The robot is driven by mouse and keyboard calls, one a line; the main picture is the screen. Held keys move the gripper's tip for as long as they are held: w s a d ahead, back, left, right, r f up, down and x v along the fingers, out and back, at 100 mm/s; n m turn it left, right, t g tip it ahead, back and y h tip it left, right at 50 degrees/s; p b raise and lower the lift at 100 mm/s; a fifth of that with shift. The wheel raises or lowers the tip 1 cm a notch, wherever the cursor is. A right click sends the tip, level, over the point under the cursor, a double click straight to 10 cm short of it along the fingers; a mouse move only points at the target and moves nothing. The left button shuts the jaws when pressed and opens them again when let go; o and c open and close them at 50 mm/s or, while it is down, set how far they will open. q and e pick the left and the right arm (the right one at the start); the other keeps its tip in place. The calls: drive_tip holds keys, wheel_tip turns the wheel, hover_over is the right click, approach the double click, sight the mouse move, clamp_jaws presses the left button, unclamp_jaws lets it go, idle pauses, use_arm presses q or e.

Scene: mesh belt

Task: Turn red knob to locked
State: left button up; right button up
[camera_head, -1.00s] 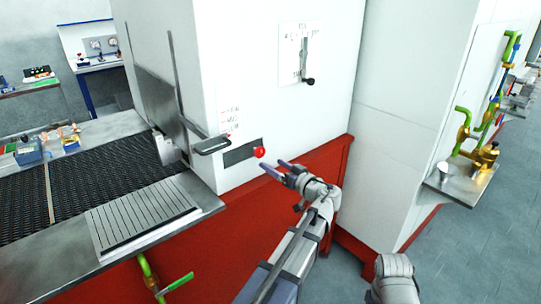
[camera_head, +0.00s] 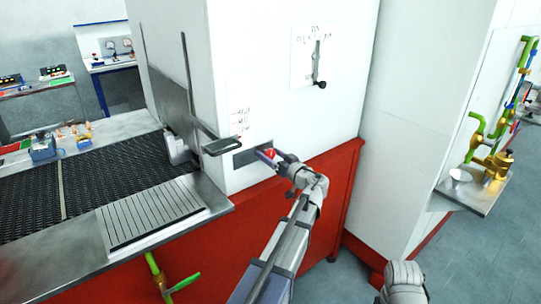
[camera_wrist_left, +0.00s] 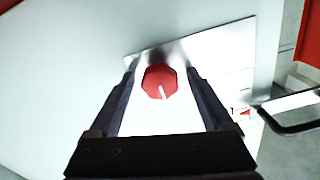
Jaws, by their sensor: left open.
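The red knob (camera_head: 271,154) sits on a grey metal plate (camera_head: 242,157) on the white machine's front face. In the left wrist view the red knob (camera_wrist_left: 160,81) is eight-sided with a white pointer line towards the picture's bottom. My left gripper (camera_head: 268,157) is open at the knob, and its fingers (camera_wrist_left: 160,82) lie on either side of it in the wrist view, with gaps visible. The markings near the plate are too small to read. My right arm shows only as a rounded grey link at the bottom; its gripper is out of view.
A black-ended lever (camera_head: 320,84) is on a white panel above the knob. A dark handle (camera_head: 221,145) sticks out left of the plate. A mesh belt (camera_head: 105,180) runs at the left. Green and brass pipework (camera_head: 495,160) is at the right.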

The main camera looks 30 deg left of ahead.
use_arm(q)
drive_tip(key=shift+c, duration=0.3)
clamp_jaws()
idle(0.5)
drive_tip(key=m, duration=1.4)
drive_tip(key=shift+f, duration=0.1)
drive_tip(key=shift+m, duration=1.9)
